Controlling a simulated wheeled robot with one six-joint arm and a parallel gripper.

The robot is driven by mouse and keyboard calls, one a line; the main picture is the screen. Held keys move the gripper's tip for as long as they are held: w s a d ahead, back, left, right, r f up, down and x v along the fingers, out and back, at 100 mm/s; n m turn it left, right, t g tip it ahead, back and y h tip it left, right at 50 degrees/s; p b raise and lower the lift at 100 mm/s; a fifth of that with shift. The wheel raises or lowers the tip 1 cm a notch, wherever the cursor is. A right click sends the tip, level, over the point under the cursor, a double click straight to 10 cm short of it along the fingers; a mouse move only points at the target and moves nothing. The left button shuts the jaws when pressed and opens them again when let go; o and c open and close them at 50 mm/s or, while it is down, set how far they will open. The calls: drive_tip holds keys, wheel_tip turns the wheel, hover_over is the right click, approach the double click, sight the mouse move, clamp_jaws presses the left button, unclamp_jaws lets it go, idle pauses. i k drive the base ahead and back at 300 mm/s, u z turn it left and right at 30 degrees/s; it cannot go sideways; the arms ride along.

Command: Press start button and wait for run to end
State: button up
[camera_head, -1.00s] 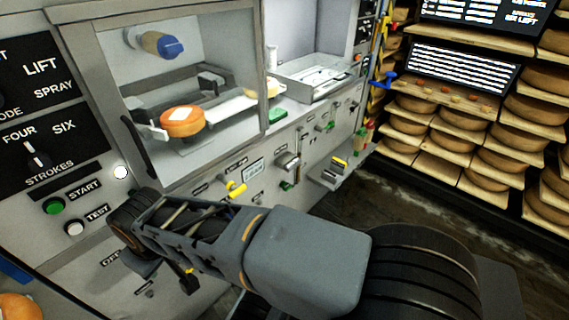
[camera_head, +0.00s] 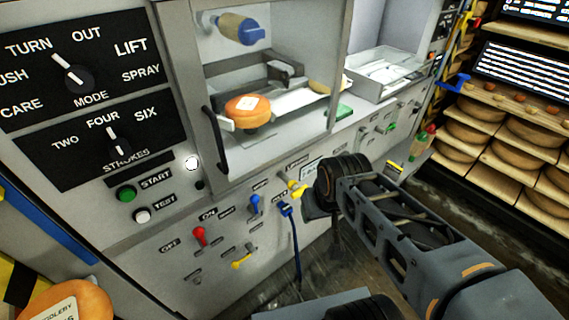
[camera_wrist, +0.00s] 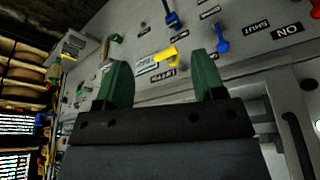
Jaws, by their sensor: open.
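The green start button (camera_head: 126,194) is on the grey machine panel at the left of the head view, beside its START label. A white test button (camera_head: 142,215) is just below it. A round white lamp (camera_head: 193,163) looks bright, up and right of START. My gripper shows in the wrist view with two green fingers (camera_wrist: 164,70) apart and nothing between them. It is in front of the lower panel, right of the start button and clear of it. In the head view my wrist largely hides the fingers.
An orange cheese wheel (camera_head: 247,113) sits behind the machine's clear window. A mode knob (camera_head: 78,78) and strokes knob (camera_head: 117,146) are at upper left. Red (camera_head: 199,236), blue (camera_head: 254,204) and yellow (camera_head: 297,188) levers stick out below. Cheese shelves (camera_head: 505,150) stand at right.

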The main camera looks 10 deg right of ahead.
sight(128, 194)
drive_tip(key=u, duration=1.55)
